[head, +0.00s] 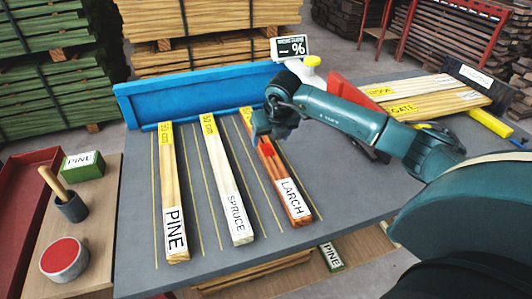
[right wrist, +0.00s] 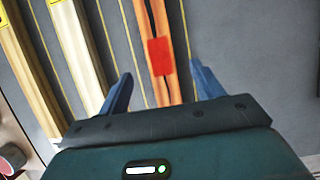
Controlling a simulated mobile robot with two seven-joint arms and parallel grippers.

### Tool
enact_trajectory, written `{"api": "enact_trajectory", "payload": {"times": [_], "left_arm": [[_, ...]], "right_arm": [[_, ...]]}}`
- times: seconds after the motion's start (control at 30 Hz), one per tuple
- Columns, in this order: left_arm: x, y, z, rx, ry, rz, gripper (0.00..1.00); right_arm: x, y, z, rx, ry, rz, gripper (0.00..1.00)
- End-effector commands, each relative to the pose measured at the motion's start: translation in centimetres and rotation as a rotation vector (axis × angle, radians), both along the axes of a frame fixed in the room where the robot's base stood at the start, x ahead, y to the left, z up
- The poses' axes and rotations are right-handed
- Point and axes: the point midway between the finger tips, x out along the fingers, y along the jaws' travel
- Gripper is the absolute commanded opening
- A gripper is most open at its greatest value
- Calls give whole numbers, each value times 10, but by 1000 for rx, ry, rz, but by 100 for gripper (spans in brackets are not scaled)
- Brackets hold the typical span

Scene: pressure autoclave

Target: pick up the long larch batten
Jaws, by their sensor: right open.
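The long larch batten (head: 279,178), reddish with a white LARCH label at its near end, lies on the grey table (head: 205,267) as the rightmost of three long battens. A spruce batten (head: 228,180) and a pine batten (head: 174,200) lie to its left. My right gripper (head: 272,133) is over the far part of the larch batten and hides some of it. In the right wrist view my right gripper (right wrist: 160,70) is open, with the larch batten (right wrist: 158,20) and its red patch lying between the fingers, below them. My left gripper is not in view.
A blue raised board (head: 195,92) runs along the table's back edge. A moisture meter display (head: 290,47) stands behind it. More labelled boards (head: 425,105) lie at the right. A pot with a handle (head: 71,207) and a red-topped tin (head: 64,258) stand at left.

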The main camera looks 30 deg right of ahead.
Motion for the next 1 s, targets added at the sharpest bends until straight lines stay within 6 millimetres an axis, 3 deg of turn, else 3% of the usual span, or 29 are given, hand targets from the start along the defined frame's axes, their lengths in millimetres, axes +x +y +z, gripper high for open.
{"api": "enact_trajectory", "payload": {"times": [0.6, 0.87, 1.0], "left_arm": [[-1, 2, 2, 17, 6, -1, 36], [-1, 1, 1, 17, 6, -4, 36], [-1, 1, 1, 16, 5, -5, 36]], "right_arm": [[22, -6, -63, 1, 2, 0, 66], [23, -6, -65, 1, 0, 3, 66], [23, -6, -65, 1, 0, 3, 54]]}}
